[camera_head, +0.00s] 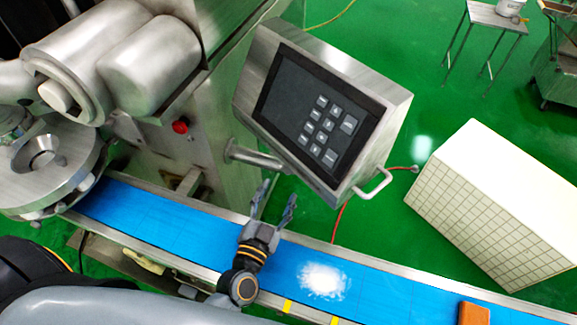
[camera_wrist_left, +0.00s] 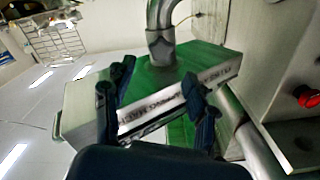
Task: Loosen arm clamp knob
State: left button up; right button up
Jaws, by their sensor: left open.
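The control panel (camera_head: 318,115) sits at the machine's side on a short metal support arm (camera_head: 256,158), with a bent handle (camera_head: 374,184) on its lower right. I cannot make out a clamp knob on the support arm in either view. My left gripper (camera_head: 272,200) is open and empty, above the blue belt and below the panel, fingers pointing up towards it. In the left wrist view the open fingers (camera_wrist_left: 158,88) stand in front of the panel's edge (camera_wrist_left: 180,98), apparently apart from it. My right gripper is not in view.
A red button (camera_head: 181,126) is on the machine body; it also shows in the left wrist view (camera_wrist_left: 307,97). The blue conveyor belt (camera_head: 395,298) carries a white powdery patch (camera_head: 323,279) and a brown block (camera_head: 474,313). A white tiled box (camera_head: 500,205) stands on the green floor.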

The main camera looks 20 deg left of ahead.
aim_at(288, 171)
pick_arm(q)
jog(key=w, duration=0.7)
jog(key=shift+d+p, duration=0.1)
jog(key=shift+p, duration=0.3)
jog(key=shift+w, duration=0.65)
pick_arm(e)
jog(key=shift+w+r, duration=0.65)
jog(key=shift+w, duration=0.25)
pick_arm(q)
jog(key=shift+c, duration=0.2)
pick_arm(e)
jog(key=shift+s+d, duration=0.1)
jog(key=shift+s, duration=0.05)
pick_arm(q)
jog(key=c, duration=1.1)
jog(key=shift+c, duration=0.2)
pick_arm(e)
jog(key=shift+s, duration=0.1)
